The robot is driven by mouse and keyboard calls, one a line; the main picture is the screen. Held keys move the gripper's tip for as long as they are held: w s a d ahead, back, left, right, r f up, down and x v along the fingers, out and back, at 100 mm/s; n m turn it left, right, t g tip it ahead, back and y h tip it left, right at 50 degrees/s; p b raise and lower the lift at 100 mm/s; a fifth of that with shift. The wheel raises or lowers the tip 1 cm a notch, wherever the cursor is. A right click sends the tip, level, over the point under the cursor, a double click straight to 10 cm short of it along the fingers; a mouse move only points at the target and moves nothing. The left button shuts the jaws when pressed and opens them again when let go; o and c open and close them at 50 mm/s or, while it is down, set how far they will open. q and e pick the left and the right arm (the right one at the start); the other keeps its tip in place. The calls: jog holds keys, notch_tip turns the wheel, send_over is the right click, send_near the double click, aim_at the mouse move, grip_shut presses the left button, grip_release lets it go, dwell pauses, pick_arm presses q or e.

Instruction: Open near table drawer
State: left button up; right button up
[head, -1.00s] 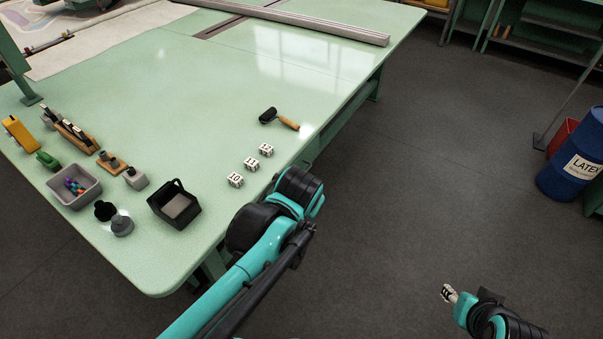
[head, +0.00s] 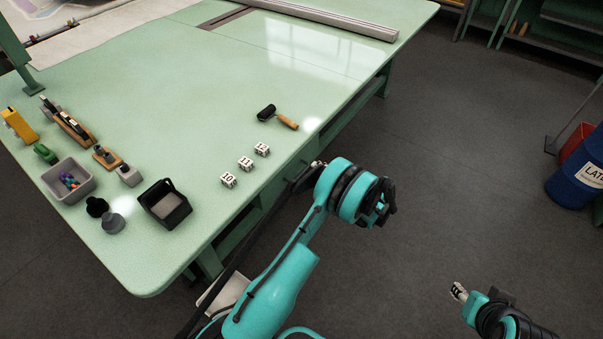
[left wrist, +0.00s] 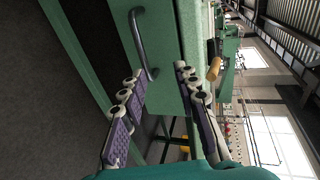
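The drawer front (left wrist: 172,45) is a green panel at the top of the left wrist view, turned on its side. Its dark bar handle (left wrist: 138,42) runs down toward my left gripper (left wrist: 160,73). That gripper is open, with its fingers spread and the lower end of the handle showing near the gap between the fingertips. I cannot tell whether they touch. In the head view my left arm is beside the near edge of the green table (head: 215,120), and the drawer is not clearly seen. My right gripper (head: 459,291) is low over the floor, away from the table.
Number blocks (head: 246,163), a roller (head: 278,117), a black bin (head: 164,204) and a grey tray (head: 68,180) lie on the tabletop. A blue barrel (head: 577,182) and red bin (head: 575,142) stand at the right. The floor (head: 450,160) between is clear.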

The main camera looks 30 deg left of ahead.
aim_at(301, 173)
pick_arm(q)
jog(key=shift+y, duration=0.7)
jog(key=a+f, duration=0.1)
jog(key=a, duration=0.1)
jog(key=a+f+b, duration=0.1)
jog(key=a+f, duration=0.1)
jog(key=a, duration=0.1)
jog(key=a+f+b, duration=0.1)
jog(key=a+f, duration=0.1)
jog(key=shift+s+a+f, duration=0.1)
jog(key=shift+s+a, duration=0.1)
jog(key=shift+a, duration=0.1)
grip_shut()
